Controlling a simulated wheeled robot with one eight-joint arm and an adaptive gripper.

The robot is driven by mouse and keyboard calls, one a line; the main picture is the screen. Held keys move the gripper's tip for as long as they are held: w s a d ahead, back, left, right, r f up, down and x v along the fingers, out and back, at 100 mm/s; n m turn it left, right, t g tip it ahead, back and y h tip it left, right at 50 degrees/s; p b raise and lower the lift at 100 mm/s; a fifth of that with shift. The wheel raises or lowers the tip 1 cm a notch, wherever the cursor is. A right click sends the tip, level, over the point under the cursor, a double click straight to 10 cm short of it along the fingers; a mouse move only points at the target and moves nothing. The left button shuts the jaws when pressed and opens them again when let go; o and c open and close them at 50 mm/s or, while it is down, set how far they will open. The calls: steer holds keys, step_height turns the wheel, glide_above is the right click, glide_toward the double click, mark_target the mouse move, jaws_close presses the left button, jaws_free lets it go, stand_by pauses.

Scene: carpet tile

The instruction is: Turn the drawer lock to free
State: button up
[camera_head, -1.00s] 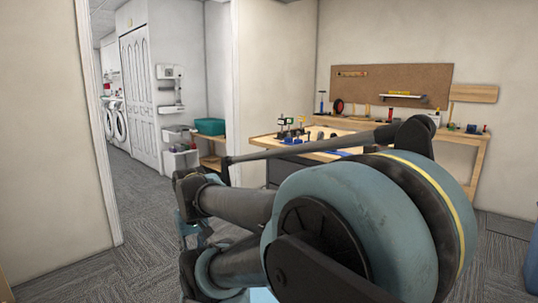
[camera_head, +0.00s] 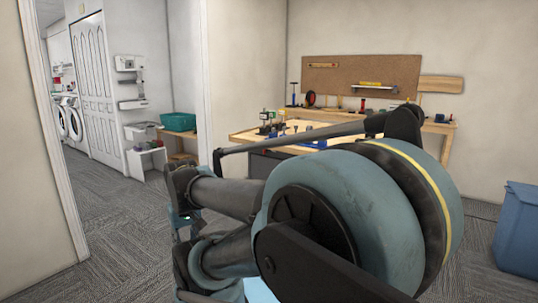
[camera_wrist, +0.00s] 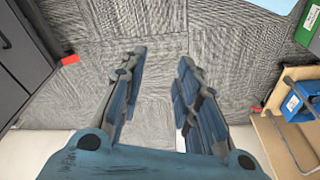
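No drawer lock can be made out in either view. A dark drawer unit (camera_head: 262,165) shows under the wooden workbench (camera_head: 243,134) in the head view, mostly hidden behind my arm. In the wrist view a dark grey cabinet (camera_wrist: 22,62) stands at the upper left; I cannot tell whether it is the same unit. My gripper (camera_wrist: 158,62) is open and empty, its two blue fingers apart over bare carpet. It is clear of the cabinet to its left.
A small red item (camera_wrist: 70,60) shows beside the cabinet. A wooden piece with a blue object (camera_wrist: 300,101) is at the right of the wrist view. A blue bin (camera_head: 518,230) stands on the right. A doorway opens on the left. Carpet (camera_head: 130,235) is clear at the left.

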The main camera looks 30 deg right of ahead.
steer(key=shift+d, duration=0.1)
steer(key=w+d+r+n+t+h, duration=0.1)
steer(key=w+d+r+n+h, duration=0.35)
steer(key=w+d, duration=0.5)
steer(key=w+d+r+n+t+h, duration=0.1)
steer(key=w+d+r+n+h, duration=0.25)
steer(key=w+d+n, duration=0.45)
steer(key=w+d+r+n+t+h, duration=0.1)
steer(key=w+d+r+n+h, duration=0.3)
steer(key=w+d, duration=0.8)
steer(key=w+d+f+n+h, duration=0.1)
steer(key=w+d, duration=0.4)
steer(key=d, duration=0.6)
steer(key=w+d+f+n+t+h, duration=0.1)
steer(key=w+d+n+h, duration=0.2)
steer(key=d, duration=0.9)
steer(key=w+n, duration=0.1)
steer(key=w, duration=0.2)
steer(key=shift+w+d+n+t+h, duration=0.2)
steer(key=shift+n+t+h, duration=0.1)
steer(key=shift+n, duration=0.05)
jaws_close()
